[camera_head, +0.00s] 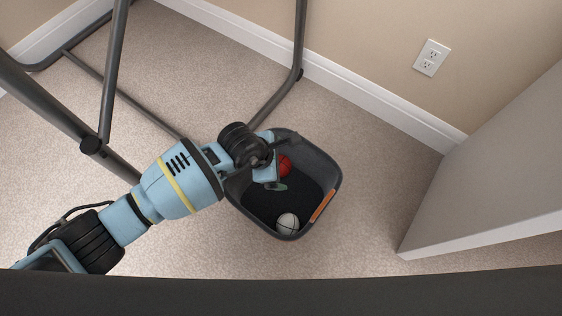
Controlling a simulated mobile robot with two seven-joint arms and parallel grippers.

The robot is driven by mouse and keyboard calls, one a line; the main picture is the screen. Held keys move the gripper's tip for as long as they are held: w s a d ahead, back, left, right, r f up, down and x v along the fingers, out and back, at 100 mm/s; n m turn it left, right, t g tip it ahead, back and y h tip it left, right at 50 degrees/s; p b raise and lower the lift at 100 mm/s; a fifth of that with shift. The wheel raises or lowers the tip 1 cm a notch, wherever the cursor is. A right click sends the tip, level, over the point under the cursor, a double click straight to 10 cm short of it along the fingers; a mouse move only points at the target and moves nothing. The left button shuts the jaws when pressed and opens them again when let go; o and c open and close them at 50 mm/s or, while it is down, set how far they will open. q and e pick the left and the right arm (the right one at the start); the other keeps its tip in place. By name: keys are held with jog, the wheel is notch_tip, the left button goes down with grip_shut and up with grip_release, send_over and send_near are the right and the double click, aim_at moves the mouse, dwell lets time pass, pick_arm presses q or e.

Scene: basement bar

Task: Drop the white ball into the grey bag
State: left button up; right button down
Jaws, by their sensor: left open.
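The grey bag (329,167) stands open on the carpet, with an orange patch on its right rim. The white ball (288,223) lies inside it, at the near end of the dark bottom. A red ball (285,166) is also in the bag, toward the far side, partly hidden by my gripper. My left gripper (282,162) is over the far left part of the bag, with its fingers apart near the red ball. It is open, and the white ball is apart from it. My right gripper is not in view.
A dark metal tube frame (113,75) stands at the upper left, with one leg (299,40) just behind the bag. A light panel (490,160) stands at the right. A wall with an outlet (431,57) is behind. A dark edge crosses the bottom. Carpet is clear around the bag's right.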

pick_arm(q)
jog(key=p+v, duration=0.2)
jog(key=v, duration=0.4)
jog(key=shift+r+p, duration=0.2)
jog(key=shift+p, duration=0.2)
